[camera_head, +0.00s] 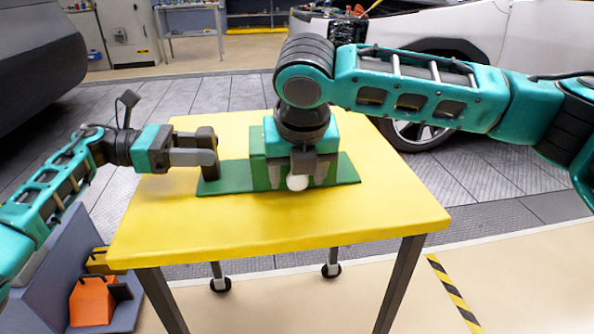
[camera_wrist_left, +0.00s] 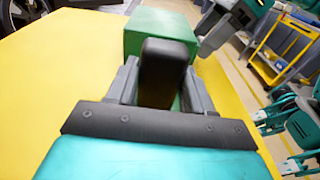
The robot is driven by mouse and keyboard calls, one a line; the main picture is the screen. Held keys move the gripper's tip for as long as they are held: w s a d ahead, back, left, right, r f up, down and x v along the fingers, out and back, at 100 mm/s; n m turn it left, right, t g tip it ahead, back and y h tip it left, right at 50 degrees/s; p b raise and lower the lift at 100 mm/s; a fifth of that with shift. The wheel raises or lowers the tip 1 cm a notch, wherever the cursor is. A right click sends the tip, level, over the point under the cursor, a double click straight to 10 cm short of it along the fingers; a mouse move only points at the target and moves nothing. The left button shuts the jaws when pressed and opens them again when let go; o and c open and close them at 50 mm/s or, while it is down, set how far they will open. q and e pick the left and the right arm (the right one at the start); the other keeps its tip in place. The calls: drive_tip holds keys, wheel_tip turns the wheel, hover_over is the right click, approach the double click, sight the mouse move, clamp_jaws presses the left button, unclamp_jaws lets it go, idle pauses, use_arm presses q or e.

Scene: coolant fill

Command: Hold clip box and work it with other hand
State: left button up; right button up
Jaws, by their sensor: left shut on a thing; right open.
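The clip box is a green block (camera_head: 258,144) on a flat green base plate (camera_head: 240,182) on the yellow table. A dark upright post with a rounded top (camera_wrist_left: 165,70) stands at the plate's left end. My left gripper (camera_head: 207,157) is shut on this post, one grey finger on each side in the left wrist view. My right gripper (camera_head: 299,172) reaches down from above at the box's front, its fingers open. A white round knob (camera_head: 297,183) shows between its fingertips; I cannot tell if they touch it. My right arm hides much of the box's top and front.
The yellow table (camera_head: 370,215) is clear in front of and beside the plate. A grey bin with an orange block (camera_head: 91,302) stands on the floor at lower left. A white car (camera_head: 460,35) is behind. A yellow cart (camera_wrist_left: 280,50) shows in the left wrist view.

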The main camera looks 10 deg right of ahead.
drive_tip(key=v, duration=1.1)
drive_tip(key=shift+s+r, duration=0.2)
drive_tip(key=shift+r, duration=0.15)
use_arm(q)
drive_tip(key=o, duration=1)
drive_tip(key=shift+a, duration=0.1)
